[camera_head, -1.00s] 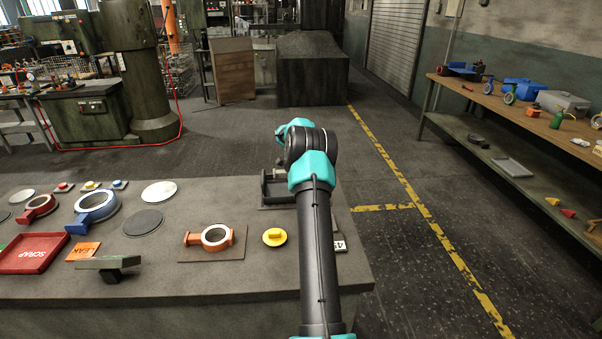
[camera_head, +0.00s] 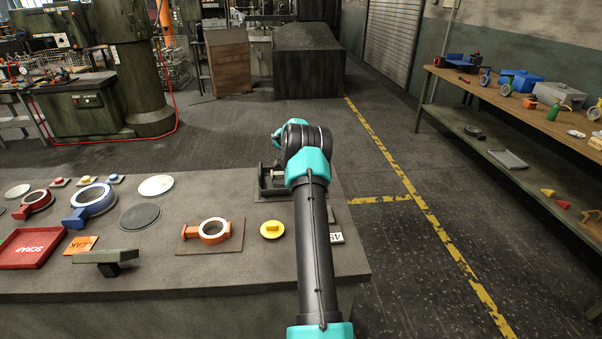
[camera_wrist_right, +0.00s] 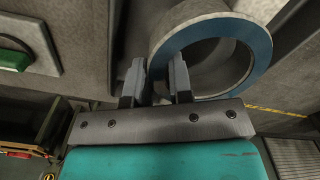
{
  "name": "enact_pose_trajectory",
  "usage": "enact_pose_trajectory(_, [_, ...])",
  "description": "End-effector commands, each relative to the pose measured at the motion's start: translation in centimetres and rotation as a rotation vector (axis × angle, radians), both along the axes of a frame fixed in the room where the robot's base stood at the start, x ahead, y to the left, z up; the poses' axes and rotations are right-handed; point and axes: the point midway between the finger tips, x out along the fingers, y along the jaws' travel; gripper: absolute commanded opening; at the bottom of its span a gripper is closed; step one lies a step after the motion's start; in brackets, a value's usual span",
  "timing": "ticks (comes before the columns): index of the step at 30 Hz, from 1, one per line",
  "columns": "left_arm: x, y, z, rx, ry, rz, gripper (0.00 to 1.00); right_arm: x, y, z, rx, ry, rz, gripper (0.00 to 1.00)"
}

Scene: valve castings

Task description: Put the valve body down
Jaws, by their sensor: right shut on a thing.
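In the right wrist view my right gripper (camera_wrist_right: 155,83) is shut on a valve body (camera_wrist_right: 258,62), a thick grey ring with a blue face. The ring sits up and right of the fingers; the part between the fingers is hard to make out. In the head view my right arm reaches over the bench's right end, and its gripper and the held body are hidden behind the wrist. My left gripper is in neither view.
The bench (camera_head: 205,271) carries an orange ring casting (camera_head: 214,238) on a plate, a yellow disc (camera_head: 272,229), a blue ring casting (camera_head: 77,220), a red scrap tray (camera_head: 30,247) and a dark fixture (camera_head: 268,184) beside my wrist.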

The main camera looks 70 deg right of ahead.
Motion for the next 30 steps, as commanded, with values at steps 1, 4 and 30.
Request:
enact_pose_trajectory(1, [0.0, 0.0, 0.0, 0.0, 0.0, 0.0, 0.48, 0.0, -0.1, -0.1, -0.004, -0.002, 0.0, 0.0])
enact_pose_trajectory(4, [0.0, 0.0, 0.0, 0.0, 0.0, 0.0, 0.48, 0.0, -0.1, -0.7, -0.005, -0.003, 0.0, 0.0])
enact_pose_trajectory(30, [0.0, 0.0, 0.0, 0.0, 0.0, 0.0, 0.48, 0.1, -0.1, -1.8, -0.006, -0.003, 0.0, 0.0])
